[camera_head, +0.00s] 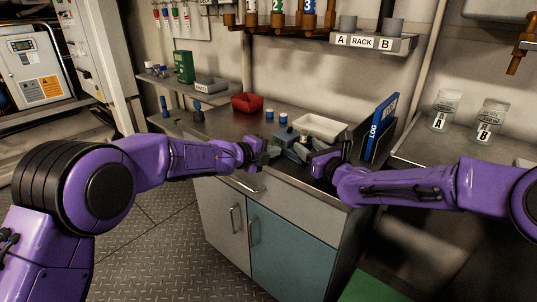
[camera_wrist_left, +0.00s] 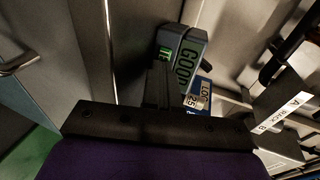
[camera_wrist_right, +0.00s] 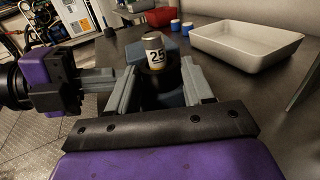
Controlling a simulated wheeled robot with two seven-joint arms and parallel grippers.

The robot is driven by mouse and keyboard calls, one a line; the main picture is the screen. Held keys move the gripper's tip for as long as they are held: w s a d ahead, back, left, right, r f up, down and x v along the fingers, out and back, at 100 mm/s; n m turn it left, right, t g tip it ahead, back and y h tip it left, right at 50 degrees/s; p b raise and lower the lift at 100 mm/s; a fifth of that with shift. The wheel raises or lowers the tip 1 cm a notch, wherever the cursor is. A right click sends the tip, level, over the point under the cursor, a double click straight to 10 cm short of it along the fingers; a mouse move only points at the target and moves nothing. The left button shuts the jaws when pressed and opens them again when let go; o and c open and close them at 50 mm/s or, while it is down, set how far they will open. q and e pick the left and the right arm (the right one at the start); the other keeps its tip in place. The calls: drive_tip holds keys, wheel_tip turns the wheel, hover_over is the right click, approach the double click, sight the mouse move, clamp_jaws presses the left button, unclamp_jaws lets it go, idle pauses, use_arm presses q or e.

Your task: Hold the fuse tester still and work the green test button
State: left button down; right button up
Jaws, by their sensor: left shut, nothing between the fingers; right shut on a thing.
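The fuse tester (camera_head: 284,139), a blue-grey block, sits on the steel bench between my grippers. In the left wrist view its display (camera_wrist_left: 187,61) reads GOOD, with the green test button (camera_wrist_left: 164,53) beside it. A fuse (camera_wrist_right: 154,52) labelled 25 stands upright on the tester. My right gripper (camera_wrist_right: 164,88) has its fingers on either side of the tester body and is shut on it. My left gripper (camera_wrist_left: 158,80) is shut and empty, its tips at the tester's button side; it also shows in the right wrist view (camera_wrist_right: 108,80). I cannot tell whether they touch the button.
A white tray (camera_head: 320,127) stands behind the tester, and a red bin (camera_head: 247,103) is at the back left. Small blue-and-white cylinders (camera_head: 283,118) stand between them. A blue LOG binder (camera_head: 380,128) stands at the right bench edge.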

use_arm(q)
drive_tip(key=shift+s+d, duration=0.15)
use_arm(e)
drive_tip(key=shift+s+a, duration=0.15)
drive_tip(key=shift+a, duration=0.2)
use_arm(q)
drive_tip(key=shift+s+a, duration=0.25)
use_arm(e)
drive_tip(key=shift+d, duration=0.2)
use_arm(q)
drive_tip(key=f+v, duration=0.1)
drive_tip(key=v, duration=1.2)
drive_tip(key=shift+a, duration=0.25)
drive_tip(key=shift+r, duration=0.1)
use_arm(e)
drive_tip(key=o, duration=1.3)
